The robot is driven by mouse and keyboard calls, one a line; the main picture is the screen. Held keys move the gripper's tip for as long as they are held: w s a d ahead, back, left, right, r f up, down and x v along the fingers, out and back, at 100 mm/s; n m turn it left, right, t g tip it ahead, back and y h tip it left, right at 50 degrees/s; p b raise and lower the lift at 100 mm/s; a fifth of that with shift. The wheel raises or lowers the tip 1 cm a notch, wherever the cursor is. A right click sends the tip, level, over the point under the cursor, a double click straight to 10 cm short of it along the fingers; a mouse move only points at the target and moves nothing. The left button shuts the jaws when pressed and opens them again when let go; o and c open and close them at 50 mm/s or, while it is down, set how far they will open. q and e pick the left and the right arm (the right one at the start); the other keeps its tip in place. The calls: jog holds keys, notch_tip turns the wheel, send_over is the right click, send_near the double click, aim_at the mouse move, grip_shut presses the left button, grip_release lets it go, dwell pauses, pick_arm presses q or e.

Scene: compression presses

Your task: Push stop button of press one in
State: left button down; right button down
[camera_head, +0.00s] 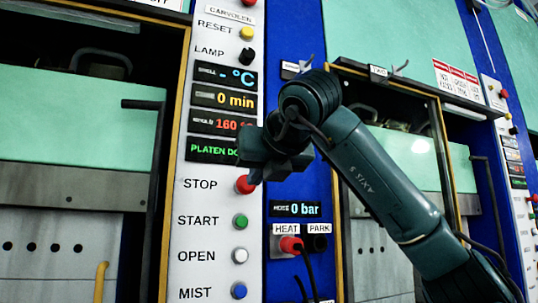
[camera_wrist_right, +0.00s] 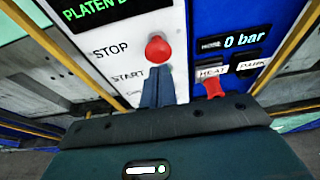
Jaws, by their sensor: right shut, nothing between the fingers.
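The red stop button (camera_head: 244,184) sits on the white control panel (camera_head: 205,240), beside the label STOP. My right gripper (camera_head: 256,177) is at the button's upper right and partly covers it in the head view. In the right wrist view the stop button (camera_wrist_right: 158,48) is just beyond the fingertips of the right gripper (camera_wrist_right: 157,70). The fingers are together and empty. They appear very near the button; I cannot tell whether they touch it. My left gripper is not in view.
Below the stop button are the green START button (camera_head: 240,221), white OPEN button (camera_head: 240,255) and blue MIST button (camera_head: 239,290). A red HEAT connector (camera_head: 291,245) with a black cable sticks out to the right. Yellow-edged press frames flank the panel.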

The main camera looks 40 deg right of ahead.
aim_at(245, 185)
jog(key=shift+w+d, duration=0.25)
jog(key=shift+w, duration=0.8)
